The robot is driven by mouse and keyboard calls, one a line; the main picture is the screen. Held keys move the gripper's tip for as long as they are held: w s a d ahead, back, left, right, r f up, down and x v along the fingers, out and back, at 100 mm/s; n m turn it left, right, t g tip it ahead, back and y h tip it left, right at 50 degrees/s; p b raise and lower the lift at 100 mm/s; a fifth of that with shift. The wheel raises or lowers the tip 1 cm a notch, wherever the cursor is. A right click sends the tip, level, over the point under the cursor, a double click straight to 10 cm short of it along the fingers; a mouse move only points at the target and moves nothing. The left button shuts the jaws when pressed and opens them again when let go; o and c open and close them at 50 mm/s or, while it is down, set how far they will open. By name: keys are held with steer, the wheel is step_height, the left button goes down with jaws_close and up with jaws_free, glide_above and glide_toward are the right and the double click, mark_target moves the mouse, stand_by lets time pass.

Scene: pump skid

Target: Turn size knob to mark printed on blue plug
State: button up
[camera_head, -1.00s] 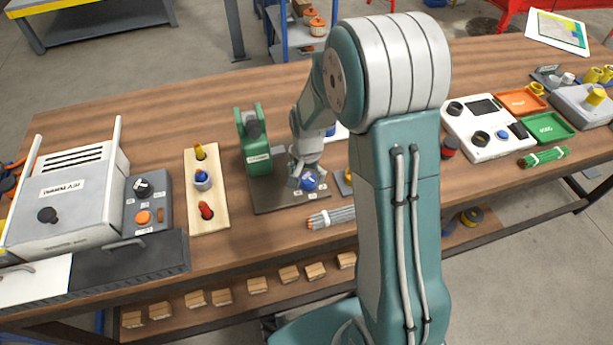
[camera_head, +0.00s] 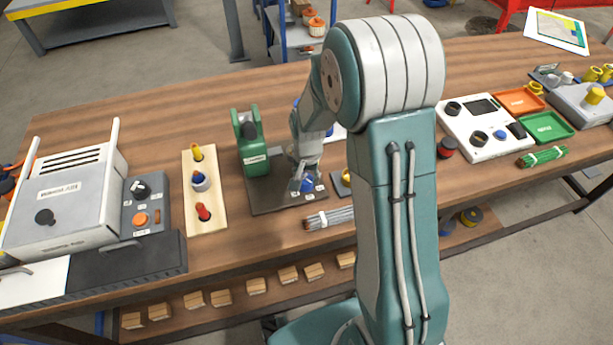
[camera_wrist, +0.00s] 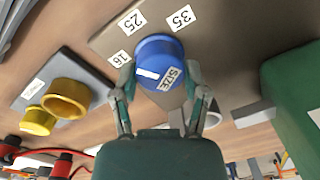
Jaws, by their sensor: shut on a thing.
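The blue size knob (camera_wrist: 160,62) sits on a dark brown plate (camera_wrist: 225,60). It bears a SIZE label and a white pointer line. Labels 16 (camera_wrist: 120,58), 25 (camera_wrist: 132,21) and 35 (camera_wrist: 181,17) stand around it. The pointer lies on the side towards 16; its exact aim is hard to tell. My gripper (camera_wrist: 158,82) is shut on the knob, one finger on each side. In the head view the knob (camera_head: 306,185) is partly hidden by my gripper (camera_head: 303,173). The blue plug (camera_head: 199,179) stands in a wooden block (camera_head: 206,220); its print is unreadable.
A green press-like tool (camera_head: 250,145) stands on the plate, left of my gripper. A bundle of grey cables (camera_head: 330,217) lies in front. Yellow (camera_head: 197,152) and red (camera_head: 204,212) plugs share the block. Yellow rings (camera_wrist: 68,97) on a grey base stand near the knob.

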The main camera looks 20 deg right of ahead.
mark_target(306, 178)
steer(key=shift+s+a+f+n, duration=0.1)
steer(key=shift+s+n, duration=0.05)
steer(key=shift+n, duration=1.2)
steer(key=shift+s+a+f+n, duration=0.1)
steer(key=shift+n, duration=1.25)
steer(key=o, duration=1.1)
steer(key=shift+o, duration=0.2)
steer(key=shift+w+r, duration=0.1)
steer(key=shift+r, duration=0.15)
step_height(306, 178, up, 12)
steer(key=shift+d+f, duration=0.15)
steer(key=shift+f, duration=0.05)
